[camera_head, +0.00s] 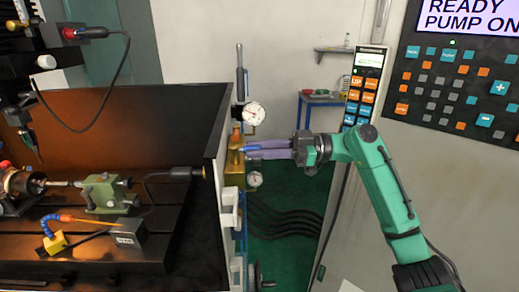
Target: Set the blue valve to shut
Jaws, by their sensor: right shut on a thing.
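The blue valve (252,148) shows as a small blue lever on a brass block (235,160) at the right end of the machine. My right gripper (262,149) reaches in from the right on its green arm. Its fingers are shut on the blue lever, which lies roughly level and points right. The fingers hide part of the lever. My left gripper is not in view.
A dial gauge (254,113) sits just above the fingers and a second gauge (254,180) just below. Black hoses (285,218) run beneath. The control panel (460,85) stands at the right. The machine's enclosure wall (218,135) is close on the left.

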